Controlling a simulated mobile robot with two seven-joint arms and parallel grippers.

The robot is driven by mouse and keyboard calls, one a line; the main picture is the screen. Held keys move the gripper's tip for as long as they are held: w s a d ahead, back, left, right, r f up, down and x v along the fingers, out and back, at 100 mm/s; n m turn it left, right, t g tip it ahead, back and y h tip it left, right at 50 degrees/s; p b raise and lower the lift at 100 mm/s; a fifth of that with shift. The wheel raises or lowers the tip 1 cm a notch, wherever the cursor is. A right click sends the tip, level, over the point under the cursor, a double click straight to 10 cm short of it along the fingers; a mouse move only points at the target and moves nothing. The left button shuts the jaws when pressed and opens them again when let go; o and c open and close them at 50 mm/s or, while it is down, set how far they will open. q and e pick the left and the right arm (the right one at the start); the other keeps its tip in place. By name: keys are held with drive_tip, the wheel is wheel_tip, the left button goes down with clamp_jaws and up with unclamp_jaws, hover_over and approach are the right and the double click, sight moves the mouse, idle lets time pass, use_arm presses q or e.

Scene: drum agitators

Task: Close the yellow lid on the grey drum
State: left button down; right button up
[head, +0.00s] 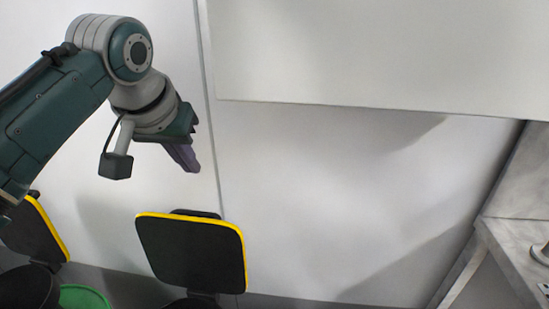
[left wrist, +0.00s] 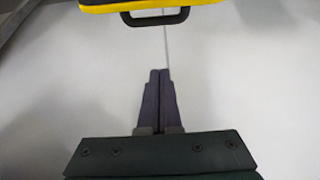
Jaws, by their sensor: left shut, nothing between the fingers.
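A raised lid (head: 190,252) with a black underside and a yellow rim stands open at the lower middle of the head view. A second open lid (head: 38,228) of the same kind is at the left edge, partly behind my arm. I cannot tell which belongs to the grey drum; no clearly grey drum shows. My left gripper (head: 190,160) is above the middle lid, apart from it, its fingers shut and empty. In the left wrist view the shut fingertips (left wrist: 160,73) point toward a yellow lid edge (left wrist: 105,8) with a black handle (left wrist: 155,18), with a gap between.
A dark drum (head: 28,288) and a green round rim (head: 84,297) are at the bottom left. A white wall (head: 320,200) fills the background, with a white panel (head: 380,55) at upper right. A grey counter (head: 515,245) stands at the right edge.

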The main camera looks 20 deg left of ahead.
sight(198, 247)
use_arm(q)
wheel_tip(198, 247, down, 8)
idle(0.7)
drive_tip(key=shift+r, duration=0.1)
